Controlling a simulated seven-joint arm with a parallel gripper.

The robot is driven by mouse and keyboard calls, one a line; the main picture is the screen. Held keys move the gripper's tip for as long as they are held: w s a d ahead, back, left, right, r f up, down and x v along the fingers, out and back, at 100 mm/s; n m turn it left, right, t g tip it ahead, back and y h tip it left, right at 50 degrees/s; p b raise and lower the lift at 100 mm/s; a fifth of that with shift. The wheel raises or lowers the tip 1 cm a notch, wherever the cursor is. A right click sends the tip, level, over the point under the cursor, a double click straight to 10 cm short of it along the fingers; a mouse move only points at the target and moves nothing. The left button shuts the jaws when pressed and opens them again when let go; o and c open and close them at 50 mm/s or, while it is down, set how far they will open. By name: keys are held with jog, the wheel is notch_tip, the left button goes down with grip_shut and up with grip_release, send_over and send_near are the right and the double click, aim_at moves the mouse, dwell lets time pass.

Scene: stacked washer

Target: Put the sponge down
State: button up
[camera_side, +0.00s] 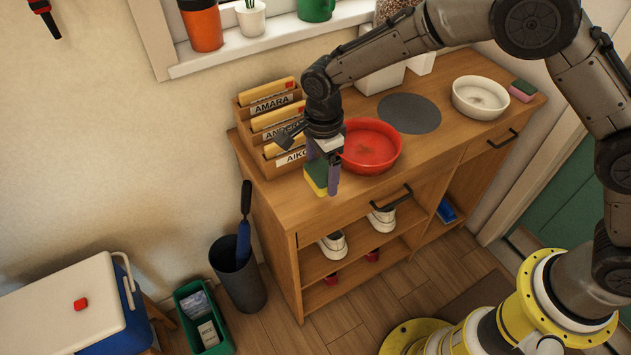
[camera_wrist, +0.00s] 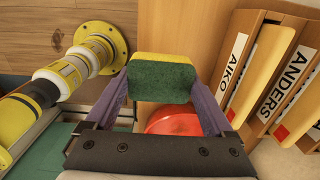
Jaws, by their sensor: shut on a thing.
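The sponge (camera_side: 316,176), yellow with a dark green side, is between the purple fingers of my gripper (camera_side: 323,172). My gripper is shut on it, over the front left part of the wooden cabinet top (camera_side: 290,205), in front of the letter rack and left of the red bowl. I cannot tell whether the sponge touches the wood. In the wrist view the sponge (camera_wrist: 162,80) spans the gap between the fingertips (camera_wrist: 160,90), its green face towards the camera. A second sponge (camera_side: 522,91), pink and green, lies at the cabinet's far right.
A red bowl (camera_side: 370,146) stands right of my gripper, and a wooden letter rack (camera_side: 246,127) just behind. A white bowl (camera_side: 480,98) and a flat grey disc (camera_side: 408,113) are further right. Bare wood shows along the front edge.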

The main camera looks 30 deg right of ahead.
aim_at(315, 184)
jog(key=shift+w+a+f, duration=0.2)
jog(key=shift+w+f, duration=0.2)
jog(key=shift+f, duration=0.15)
jog(key=shift+w+a+f, duration=0.15)
jog(key=shift+w+f, duration=0.2)
jog(key=shift+f, duration=1.5)
jog(key=shift+f, duration=0.2)
jog(key=o, duration=0.9)
jog(key=shift+r, duration=0.1)
notch_tip(315, 184, up, 12)
jog(key=shift+r, duration=0.15)
